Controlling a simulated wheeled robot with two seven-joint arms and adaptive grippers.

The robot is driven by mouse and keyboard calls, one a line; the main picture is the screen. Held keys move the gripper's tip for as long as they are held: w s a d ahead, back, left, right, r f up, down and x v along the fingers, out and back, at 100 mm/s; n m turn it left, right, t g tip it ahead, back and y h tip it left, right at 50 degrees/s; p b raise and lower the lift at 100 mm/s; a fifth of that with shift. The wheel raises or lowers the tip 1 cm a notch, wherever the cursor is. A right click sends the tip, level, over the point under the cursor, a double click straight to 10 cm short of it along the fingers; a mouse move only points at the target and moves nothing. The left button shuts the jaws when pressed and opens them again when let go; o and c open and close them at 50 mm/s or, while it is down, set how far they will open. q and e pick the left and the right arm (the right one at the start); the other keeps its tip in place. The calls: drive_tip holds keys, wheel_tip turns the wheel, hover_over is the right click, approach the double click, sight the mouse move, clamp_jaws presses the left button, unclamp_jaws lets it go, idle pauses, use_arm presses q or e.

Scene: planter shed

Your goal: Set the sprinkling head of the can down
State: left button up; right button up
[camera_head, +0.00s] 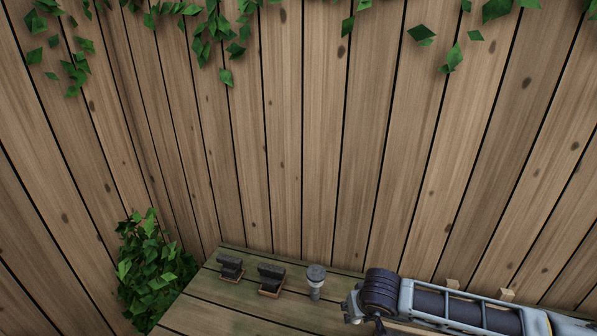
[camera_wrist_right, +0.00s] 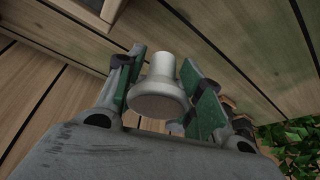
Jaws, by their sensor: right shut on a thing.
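The sprinkling head (camera_head: 316,280) is a pale grey neck with a wide, darker round face. It is upright, face up, over the plank bench top in the head view. The sprinkling head also shows in the right wrist view (camera_wrist_right: 160,92), between the two green-padded fingers. My right gripper (camera_head: 350,305) reaches in from the right and is shut on it. I cannot tell whether the lower end of the neck touches the bench. The watering can itself is not in view. My left gripper is not in view.
Two dark blocks on brown bases, one at the left (camera_head: 230,267) and one nearer the head (camera_head: 271,279), sit on the bench (camera_head: 215,310). Small wooden blocks (camera_head: 507,295) show behind my right arm. Ivy (camera_head: 150,270) grows at the left, and a plank wall (camera_head: 300,150) stands behind.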

drive_tip(key=shift+m, duration=0.4)
drive_tip(key=d, duration=0.6)
drive_tip(key=shift+f, duration=0.4)
drive_tip(key=shift+w+a, duration=0.1)
drive_tip(key=shift+a, duration=0.1)
